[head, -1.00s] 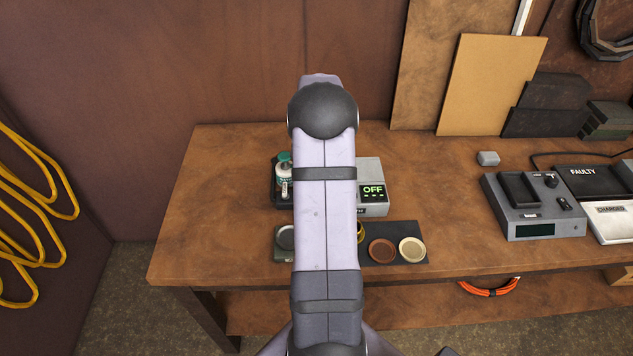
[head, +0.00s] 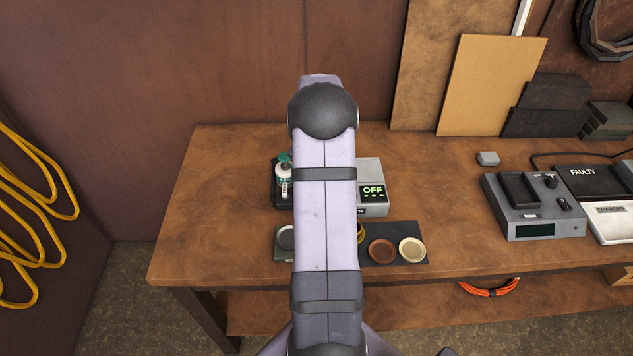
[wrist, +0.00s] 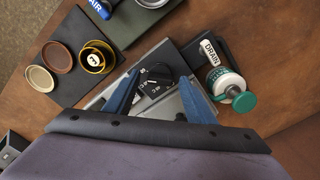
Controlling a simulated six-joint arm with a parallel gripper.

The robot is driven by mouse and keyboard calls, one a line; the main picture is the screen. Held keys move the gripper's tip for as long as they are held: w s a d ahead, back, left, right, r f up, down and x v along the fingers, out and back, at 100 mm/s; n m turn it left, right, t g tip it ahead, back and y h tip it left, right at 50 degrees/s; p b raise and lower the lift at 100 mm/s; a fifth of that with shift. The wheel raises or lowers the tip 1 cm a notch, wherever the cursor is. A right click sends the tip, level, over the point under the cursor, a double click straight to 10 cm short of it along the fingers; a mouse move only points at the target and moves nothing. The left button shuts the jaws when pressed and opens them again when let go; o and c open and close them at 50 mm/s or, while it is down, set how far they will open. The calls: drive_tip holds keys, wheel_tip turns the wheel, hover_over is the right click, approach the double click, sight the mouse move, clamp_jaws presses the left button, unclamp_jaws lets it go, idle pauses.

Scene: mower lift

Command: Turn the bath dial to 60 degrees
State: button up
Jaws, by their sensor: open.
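The bath dial (wrist: 158,73) is a dark round knob on a black plate with white markings, seen in the wrist view. My gripper (wrist: 160,82) is open, its two blue fingers on either side of the dial. I cannot tell whether either finger touches it. There my arm hides the dial, the gripper and the unit's left part.
A white bottle with a green cap (wrist: 228,88) and a "DRAIN" label (wrist: 211,49) are right of the dial in the wrist view. A dark mat (head: 378,257) holds round dishes in front of the unit. A grey device (head: 530,215) stands farther right, with bare bench between.

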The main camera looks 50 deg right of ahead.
drive_tip(key=shift+r+b, duration=1.2)
drive_tip(key=shift+r, duration=2.5)
drive_tip(key=s+a+f+n, duration=0.15)
drive_tip(key=a+n, duration=0.55)
drive_tip(key=a, duration=0.7)
drive_tip(key=s+a+f+n, duration=0.1)
drive_tip(key=s+a+n, duration=0.35)
drive_tip(key=a, duration=0.95)
drive_tip(key=s+a+f+n, duration=0.3)
drive_tip(key=s+a+n, duration=0.3)
drive_tip(key=n, duration=0.1)
wheel_tip(320, 180, down, 13)
drive_tip(key=b, duration=1.3)
drive_tip(key=shift+w+f+b, duration=0.15)
drive_tip(key=shift+w+b, duration=0.05)
drive_tip(key=shift+b, duration=0.15)
